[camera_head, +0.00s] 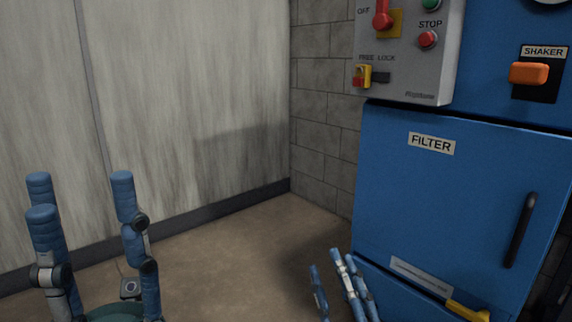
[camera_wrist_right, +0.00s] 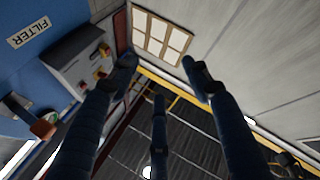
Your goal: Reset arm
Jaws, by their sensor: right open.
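My left gripper (camera_head: 82,195) stands at the lower left of the head view. Its blue fingers point up, are spread apart, and have nothing between them. My right gripper (camera_head: 330,262) shows only in part at the bottom centre of the head view, in front of the lower part of the blue cabinet. In the right wrist view its blue fingers (camera_wrist_right: 160,75) are spread and empty, and no object touches them.
A blue cabinet (camera_head: 430,205) with a FILTER label and dark handle (camera_head: 520,230) stands at the right. A grey control box (camera_head: 410,60) and orange SHAKER knob (camera_head: 529,73) are above. A yellow lever (camera_head: 467,311) sits low. Brown floor (camera_head: 240,260) is clear between the grippers.

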